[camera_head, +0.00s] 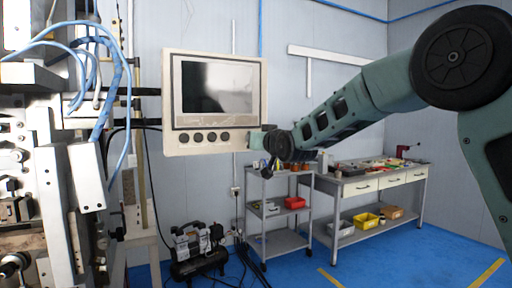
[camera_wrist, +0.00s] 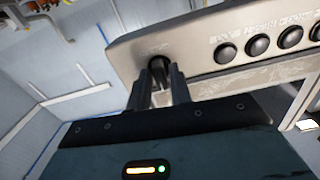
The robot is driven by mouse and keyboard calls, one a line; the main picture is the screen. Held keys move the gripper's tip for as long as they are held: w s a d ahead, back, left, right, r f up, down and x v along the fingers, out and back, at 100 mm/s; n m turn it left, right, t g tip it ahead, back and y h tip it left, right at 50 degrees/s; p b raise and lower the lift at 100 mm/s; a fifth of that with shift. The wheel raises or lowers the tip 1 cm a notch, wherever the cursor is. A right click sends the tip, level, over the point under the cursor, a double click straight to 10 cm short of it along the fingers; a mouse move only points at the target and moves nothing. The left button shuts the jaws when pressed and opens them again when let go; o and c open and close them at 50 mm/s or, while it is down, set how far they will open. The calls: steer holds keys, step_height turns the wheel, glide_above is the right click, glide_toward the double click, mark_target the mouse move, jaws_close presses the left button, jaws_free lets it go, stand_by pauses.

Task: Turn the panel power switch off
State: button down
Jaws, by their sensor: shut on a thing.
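The beige control panel (camera_head: 174,100) with a dark screen (camera_head: 215,90) hangs in the middle left of the head view. Its lower edge carries a row of dark round buttons (camera_head: 197,137). My gripper (camera_head: 263,138) is at the panel's lower right corner and hides the switch there. In the wrist view the panel (camera_wrist: 195,45) fills the upper right. My gripper (camera_wrist: 158,72) is shut on the dark power switch knob (camera_wrist: 157,53), with one finger on each side. The fingers hide part of the knob, and its setting is hard to tell.
A machine with blue hoses (camera_head: 85,150) stands close at the left. A grey shelf cart (camera_head: 280,245) and a workbench (camera_head: 375,184) with drawers stand behind at the right. A compressor (camera_head: 196,250) sits on the blue floor. Open floor lies at the lower right.

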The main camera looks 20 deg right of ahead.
steer(key=shift+n, duration=0.5)
steer(key=c, duration=1.5)
jaws_free()
steer(key=shift+o, duration=0.2)
steer(key=shift+b, duration=0.3)
steer(key=s+d+b, duration=0.3)
steer(key=s, duration=1.4)
steer(key=shift+d+b, duration=0.2)
steer(key=shift+b, duration=0.15)
